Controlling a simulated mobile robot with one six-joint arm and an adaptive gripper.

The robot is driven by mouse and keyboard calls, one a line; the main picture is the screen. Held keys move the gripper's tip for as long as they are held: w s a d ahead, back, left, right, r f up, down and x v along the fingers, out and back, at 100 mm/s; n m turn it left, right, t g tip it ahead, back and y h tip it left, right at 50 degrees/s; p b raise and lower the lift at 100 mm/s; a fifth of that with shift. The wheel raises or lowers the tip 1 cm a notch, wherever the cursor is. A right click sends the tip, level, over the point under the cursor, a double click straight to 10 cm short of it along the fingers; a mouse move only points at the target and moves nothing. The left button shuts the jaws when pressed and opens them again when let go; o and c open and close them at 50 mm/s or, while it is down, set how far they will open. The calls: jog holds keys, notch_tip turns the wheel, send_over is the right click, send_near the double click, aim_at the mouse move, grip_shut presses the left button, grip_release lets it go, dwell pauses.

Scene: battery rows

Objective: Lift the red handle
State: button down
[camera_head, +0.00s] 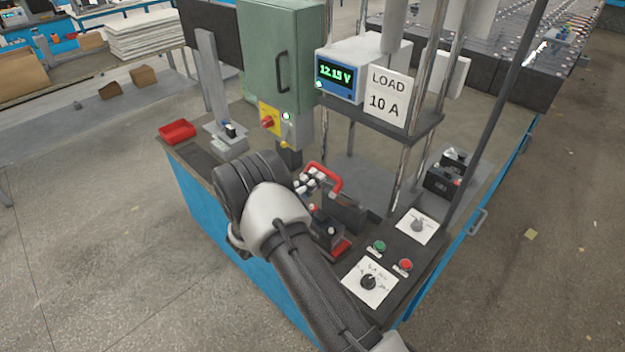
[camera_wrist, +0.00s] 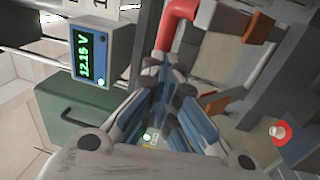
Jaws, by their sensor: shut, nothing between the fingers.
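The red handle (camera_head: 327,174) is a bent red bar above the middle of the bench in the head view. In the wrist view the red handle (camera_wrist: 180,17) shows at the top, and its lower end comes close to my fingertips. My gripper (camera_wrist: 166,68) is shut and empty, pointing towards that end of the handle. I cannot tell whether the fingertips touch it. In the head view my wrist and arm hide part of the bench just left of and below the handle.
A blue-white meter (camera_head: 340,75) reading about 12.15 V and a green cabinet (camera_head: 279,60) stand behind the handle. Metal posts rise to the right. Green (camera_head: 379,247) and red (camera_head: 405,265) buttons are at the front right. A red tray (camera_head: 177,132) is at the left.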

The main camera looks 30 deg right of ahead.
jog(key=shift+w+d+r+g+y+p, duration=0.2)
jog(key=shift+d+r+g+y+p, duration=0.1)
jog(key=shift+d+r+p, duration=0.3)
jog(key=w+d+r+g+y+p, duration=0.1)
jog(key=w+d+r+y+p, duration=0.1)
jog(key=d+y, duration=0.3)
jog(key=shift+w+d+r+g+y+p, duration=0.35)
jog(key=shift+w+d+r, duration=0.45)
jog(key=shift+d, duration=1.5)
jog(key=v, duration=1.4)
